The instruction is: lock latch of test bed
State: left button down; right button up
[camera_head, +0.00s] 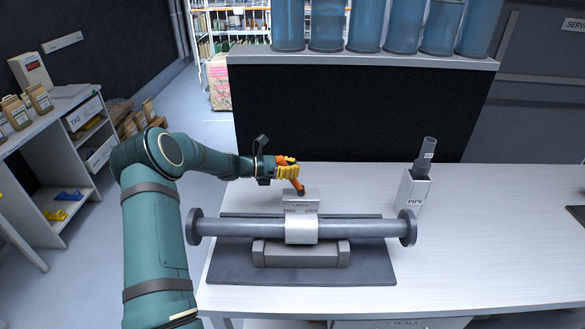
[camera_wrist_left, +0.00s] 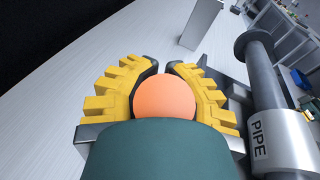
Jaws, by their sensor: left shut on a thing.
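The test bed (camera_head: 228,270) is a dark plate on the white table, with a grey pipe (camera_head: 250,228) clamped across it under a light metal band (camera_head: 301,232). Behind the band stands a small plate marked as the latch (camera_head: 300,200). An orange latch handle (camera_head: 297,184) leans up and to the left from it. My left gripper (camera_head: 290,168) has yellow fingers shut around the handle's upper part. In the left wrist view, the handle's round orange end (camera_wrist_left: 164,98) sits between both yellow fingers. The handle's lower end is hidden there. My right gripper is not in view.
A grey holder labelled PIPE (camera_head: 411,190) with a short tube stands at the right on the table. A shelf with blue cylinders (camera_head: 365,28) is behind. A side shelf (camera_head: 75,150) stands at the left.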

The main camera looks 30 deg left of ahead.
pick_arm(q)
jog(key=shift+d+f, duration=0.2)
jog(key=shift+d, duration=0.05)
jog(key=c, duration=0.7)
grip_release()
jog(key=shift+s+r, duration=0.1)
jog(key=shift+r, duration=0.1)
jog(key=shift+a, duration=0.1)
jog(key=shift+s+a+r, duration=0.1)
jog(key=shift+s+a, duration=0.05)
jog(key=shift+a, duration=0.05)
jog(key=v, duration=1.1)
jog(key=shift+s+a, duration=0.1)
